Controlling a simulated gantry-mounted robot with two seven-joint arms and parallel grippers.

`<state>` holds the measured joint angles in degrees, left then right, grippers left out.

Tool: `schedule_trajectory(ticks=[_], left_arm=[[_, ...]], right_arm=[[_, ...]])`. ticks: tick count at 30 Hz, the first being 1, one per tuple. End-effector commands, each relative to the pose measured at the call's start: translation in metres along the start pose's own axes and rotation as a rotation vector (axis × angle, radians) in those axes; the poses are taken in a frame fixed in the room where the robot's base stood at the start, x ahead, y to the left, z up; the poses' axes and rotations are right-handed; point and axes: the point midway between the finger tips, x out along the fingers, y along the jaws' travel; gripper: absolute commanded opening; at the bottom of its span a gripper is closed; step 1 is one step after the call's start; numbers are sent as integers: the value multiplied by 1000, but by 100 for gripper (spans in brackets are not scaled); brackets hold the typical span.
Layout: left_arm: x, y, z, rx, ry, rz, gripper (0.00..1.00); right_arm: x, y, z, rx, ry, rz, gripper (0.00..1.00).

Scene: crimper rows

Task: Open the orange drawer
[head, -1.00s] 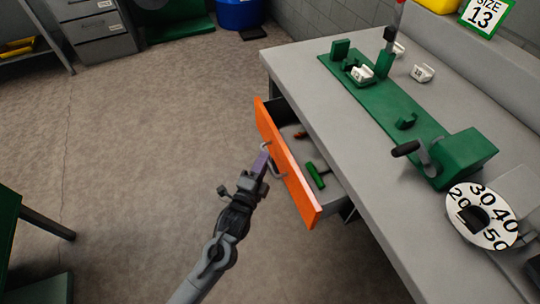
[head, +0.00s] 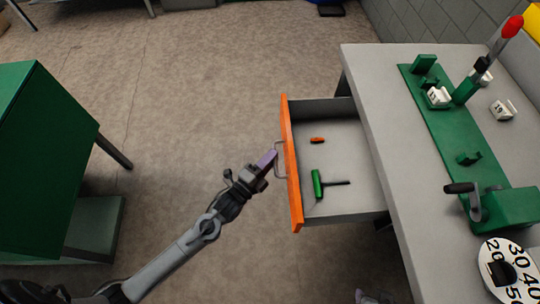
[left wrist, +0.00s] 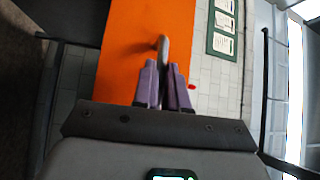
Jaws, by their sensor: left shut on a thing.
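The orange drawer (head: 291,165) stands far out from the grey workbench, and its grey inside shows. Its grey bar handle (head: 279,162) is on the orange front. My left gripper (head: 270,158) is at that handle, with its purple fingers shut on it. In the left wrist view the fingers (left wrist: 165,82) close around the handle (left wrist: 163,47) in front of the orange panel (left wrist: 120,50). A small purplish piece at the bottom edge of the head view may be my right gripper (head: 362,297); its fingers cannot be made out.
A green T-handled tool (head: 317,184) and a small orange item (head: 317,140) lie in the drawer. The workbench (head: 375,110) carries a green fixture (head: 440,125) and a numbered dial (head: 510,270). A green cabinet (head: 45,150) stands at the left. Bare floor lies between.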

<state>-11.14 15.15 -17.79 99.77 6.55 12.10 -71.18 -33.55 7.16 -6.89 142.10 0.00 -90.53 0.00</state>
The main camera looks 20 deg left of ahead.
Motion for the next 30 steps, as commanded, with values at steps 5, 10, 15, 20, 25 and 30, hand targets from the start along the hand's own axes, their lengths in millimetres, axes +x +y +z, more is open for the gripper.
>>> schedule_trajectory(ticks=[5,10,15,20,25,30], left_arm=[[1,-3,0,1,-1,-7,0],[1,-3,0,1,0,-7,25],[1,-2,0,1,0,-4,38],[0,-1,0,1,0,-2,38],[-6,-1,0,1,0,0,38],[-28,-2,0,1,1,3,38]], right_arm=[[0,0,0,0,1,0,43],[0,0,-2,2,3,0,43],[-1,0,-2,4,5,-2,43],[-1,-1,-3,7,6,-4,43],[-4,-1,-4,8,6,-5,43],[-12,-1,-6,8,7,-5,43]])
